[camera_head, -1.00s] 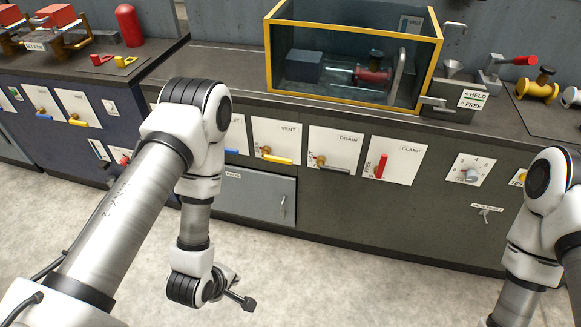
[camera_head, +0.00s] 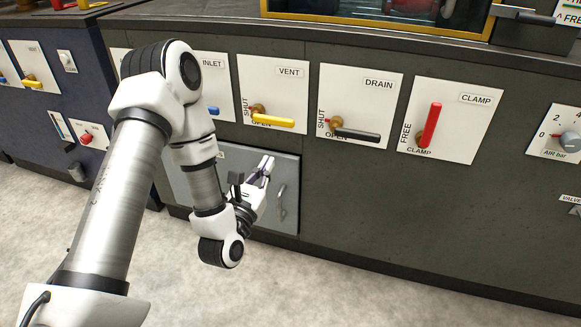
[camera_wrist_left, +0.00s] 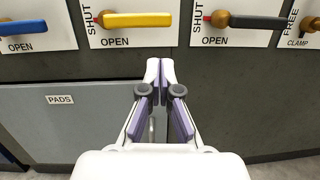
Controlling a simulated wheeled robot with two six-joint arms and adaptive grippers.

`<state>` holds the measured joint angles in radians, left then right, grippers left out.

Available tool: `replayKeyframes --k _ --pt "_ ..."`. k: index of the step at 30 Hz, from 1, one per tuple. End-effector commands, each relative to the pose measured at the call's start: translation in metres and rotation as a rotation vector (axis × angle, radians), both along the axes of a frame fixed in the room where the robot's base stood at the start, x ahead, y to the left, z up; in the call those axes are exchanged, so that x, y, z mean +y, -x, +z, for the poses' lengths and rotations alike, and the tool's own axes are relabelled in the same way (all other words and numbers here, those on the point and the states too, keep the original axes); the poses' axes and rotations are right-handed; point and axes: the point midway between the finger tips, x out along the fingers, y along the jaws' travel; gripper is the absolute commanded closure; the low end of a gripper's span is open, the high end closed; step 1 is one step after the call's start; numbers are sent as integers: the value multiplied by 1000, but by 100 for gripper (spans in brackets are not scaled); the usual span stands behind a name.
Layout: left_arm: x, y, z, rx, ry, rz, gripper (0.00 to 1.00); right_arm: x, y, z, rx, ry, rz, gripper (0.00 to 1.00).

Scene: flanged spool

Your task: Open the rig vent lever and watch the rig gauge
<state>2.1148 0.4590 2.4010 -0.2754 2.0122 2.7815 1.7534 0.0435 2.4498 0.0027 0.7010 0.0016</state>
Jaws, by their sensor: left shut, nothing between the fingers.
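The vent lever (camera_head: 272,121) has a yellow handle on a brass pivot, on a white VENT plate on the grey cabinet. Its handle lies level, pointing right, just above the word OPEN; SHUT is written upright at the left. The lever also shows at the top of the left wrist view (camera_wrist_left: 138,20). My left gripper (camera_head: 268,163) is shut and empty, below the VENT plate and in front of the grey door, apart from the lever. Its closed fingertips show in the left wrist view (camera_wrist_left: 160,66). No rig gauge can be made out. My right gripper is out of view.
Blue INLET (camera_head: 212,110), black DRAIN (camera_head: 358,134) and red CLAMP (camera_head: 431,124) levers flank the vent lever. A second yellow vent lever (camera_head: 33,82) is on the blue cabinet. The door handle (camera_head: 281,202) stands out near my left gripper. An air knob (camera_head: 570,141) is at right.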

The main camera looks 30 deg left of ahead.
Motion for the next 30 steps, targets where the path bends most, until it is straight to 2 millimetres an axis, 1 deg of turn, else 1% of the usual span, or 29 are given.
replayKeyframes --k 1,3,4,6,8,10,20,23,26,28,29,30 --pt "6 -1 -34 -20 8 14 100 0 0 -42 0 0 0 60" --pt "12 -1 -46 -42 17 30 100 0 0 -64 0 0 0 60" --pt "14 -1 -51 -50 21 35 100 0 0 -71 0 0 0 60" --pt "17 -2 -56 -66 25 42 100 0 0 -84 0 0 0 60" --pt "18 -2 -58 -73 27 45 100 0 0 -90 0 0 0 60" --pt "18 -3 -58 -80 27 44 100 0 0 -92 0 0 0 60" --pt "18 -3 -54 -79 26 44 100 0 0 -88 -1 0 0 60" --pt "18 -7 -50 -79 24 44 100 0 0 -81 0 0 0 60" --pt "21 -17 -43 -80 23 43 100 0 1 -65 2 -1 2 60" --pt "23 -28 -37 -80 23 42 100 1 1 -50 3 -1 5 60" --pt "25 -34 -46 -83 23 44 100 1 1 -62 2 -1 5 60" --pt "27 -42 -46 -86 24 45 100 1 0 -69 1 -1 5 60"
